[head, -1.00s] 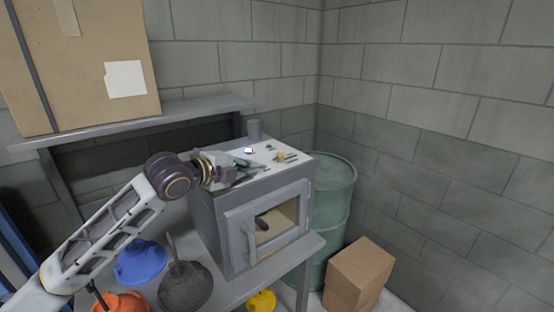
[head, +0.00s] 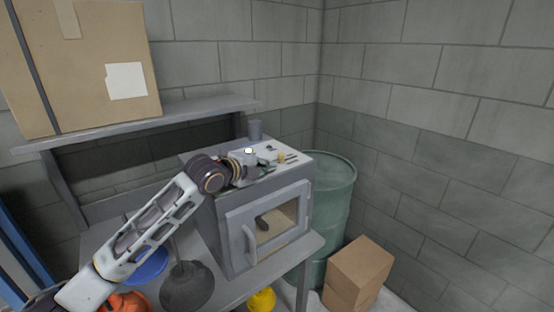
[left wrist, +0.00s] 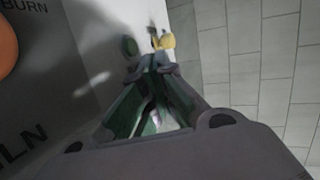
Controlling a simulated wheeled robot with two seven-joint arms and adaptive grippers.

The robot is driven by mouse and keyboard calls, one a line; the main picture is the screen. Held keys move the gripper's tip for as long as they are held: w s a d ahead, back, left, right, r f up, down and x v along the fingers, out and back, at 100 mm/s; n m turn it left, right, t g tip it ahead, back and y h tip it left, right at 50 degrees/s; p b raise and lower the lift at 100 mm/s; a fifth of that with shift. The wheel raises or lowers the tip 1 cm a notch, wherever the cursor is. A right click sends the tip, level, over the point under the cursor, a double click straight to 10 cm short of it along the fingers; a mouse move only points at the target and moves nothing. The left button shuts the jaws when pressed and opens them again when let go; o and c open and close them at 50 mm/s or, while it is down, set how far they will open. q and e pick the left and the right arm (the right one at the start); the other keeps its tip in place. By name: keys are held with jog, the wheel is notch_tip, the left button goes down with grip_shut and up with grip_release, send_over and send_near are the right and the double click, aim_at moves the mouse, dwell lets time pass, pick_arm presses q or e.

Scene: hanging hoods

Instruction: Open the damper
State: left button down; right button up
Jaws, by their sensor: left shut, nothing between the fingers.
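A grey kiln (head: 222,225) with a windowed front door stands on a grey table. A small yellow piece (head: 281,157) sits on its pale top (head: 298,157); I cannot tell whether it is the damper. The yellow piece also shows in the left wrist view (left wrist: 165,42), beside a dark green round piece (left wrist: 129,47). My left gripper (head: 268,169) is over the kiln top, just left of the yellow piece. In the left wrist view its shut, empty fingertips (left wrist: 151,68) are close to both pieces; I cannot tell whether they touch. My right gripper is out of view.
Small dark tools (head: 291,160) lie on the kiln top. A green barrel (head: 335,200) and a cardboard box (head: 358,272) are at right. Coloured hoods (head: 187,288) hang at the front left. A large carton (head: 85,75) sits on a shelf.

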aim_at(278, 168)
pick_arm(q)
jog(key=shift+x, duration=0.85)
jog(key=shift+w+d+p, duration=0.65)
jog(key=shift+w+d, duration=0.6)
jog(key=shift+w, duration=0.2)
jog(key=shift+w+d, duration=0.1)
